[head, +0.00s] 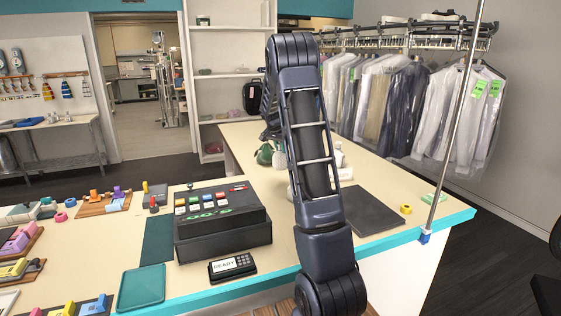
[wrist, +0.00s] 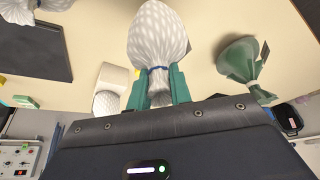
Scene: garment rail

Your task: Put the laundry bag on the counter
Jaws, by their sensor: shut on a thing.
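In the wrist view, my gripper (wrist: 157,82) has green fingers shut on the tied neck of a white speckled laundry bag (wrist: 158,38) with a blue tie. The bag's round body extends past the fingertips over the cream counter (wrist: 92,40). I cannot tell whether it touches the surface. The counter also shows in the head view (head: 385,178), with a teal edge. There my arm hides the gripper and the held bag.
A green tied bag (wrist: 240,60) is right of the gripper in the wrist view; a white object (wrist: 112,80) is close on its left. A dark mat (head: 372,210), yellow tape roll (head: 406,209), cash register (head: 220,222) and metal pole (head: 460,100) are around the counter.

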